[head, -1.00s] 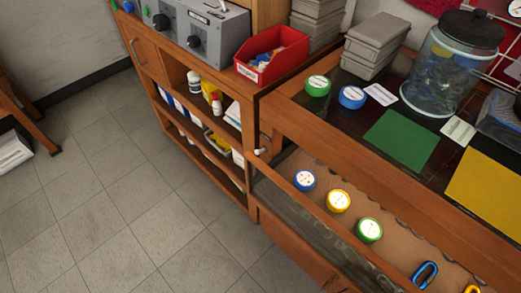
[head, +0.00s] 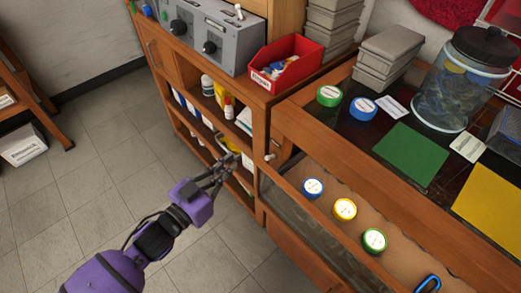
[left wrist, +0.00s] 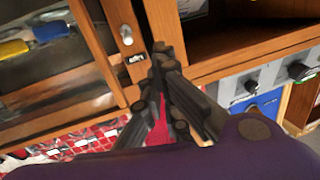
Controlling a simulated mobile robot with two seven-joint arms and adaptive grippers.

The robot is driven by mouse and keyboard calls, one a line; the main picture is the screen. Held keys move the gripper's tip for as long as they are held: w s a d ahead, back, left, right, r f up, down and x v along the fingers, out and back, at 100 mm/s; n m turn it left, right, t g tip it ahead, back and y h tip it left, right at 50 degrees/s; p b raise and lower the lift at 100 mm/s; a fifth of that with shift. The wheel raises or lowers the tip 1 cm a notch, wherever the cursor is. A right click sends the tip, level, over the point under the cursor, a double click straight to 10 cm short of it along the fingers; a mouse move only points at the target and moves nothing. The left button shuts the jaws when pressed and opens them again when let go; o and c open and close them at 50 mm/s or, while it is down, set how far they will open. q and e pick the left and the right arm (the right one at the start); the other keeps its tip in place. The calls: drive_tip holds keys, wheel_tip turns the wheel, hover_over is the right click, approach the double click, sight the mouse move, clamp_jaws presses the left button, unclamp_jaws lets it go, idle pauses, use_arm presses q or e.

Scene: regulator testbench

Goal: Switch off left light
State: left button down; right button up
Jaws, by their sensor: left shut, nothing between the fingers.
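A small pale knob or switch (head: 269,157) sits on the wooden post between the open shelves and the display case. No lamp clearly shows. My left gripper (head: 228,163) is shut and empty in front of the shelves, left of the post. In the wrist view its fingertips (left wrist: 161,52) appear just right of the knob, apart from it. My right gripper is not in view.
A grey control box (head: 208,38) with black dials and a small toggle stands on the cabinet top, beside a red bin (head: 284,63). The display case's wooden rail (head: 350,165) lies to the right. Open floor (head: 70,200) lies to the left.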

use_arm(q)
drive_tip(key=r+h, duration=0.1)
drive_tip(key=d+r+h, duration=0.1)
drive_tip(key=s+r+n+h, duration=0.1)
drive_tip(key=shift+d+r, duration=0.2)
drive_tip(key=shift+d, duration=0.15)
drive_tip(key=r, duration=0.1)
hover_over(275, 155)
drive_tip(key=s+a, duration=0.2)
drive_tip(key=a, duration=0.2)
drive_tip(key=shift+s+r, duration=0.1)
drive_tip(key=f, duration=0.2)
drive_tip(key=shift+s+f, duration=0.25)
drive_tip(key=shift+f, duration=0.15)
drive_tip(key=shift+s+f, duration=0.3)
drive_tip(key=shift+f, duration=0.3)
drive_tip(key=shift+f+b, duration=0.1)
drive_tip(key=shift+b, duration=0.2)
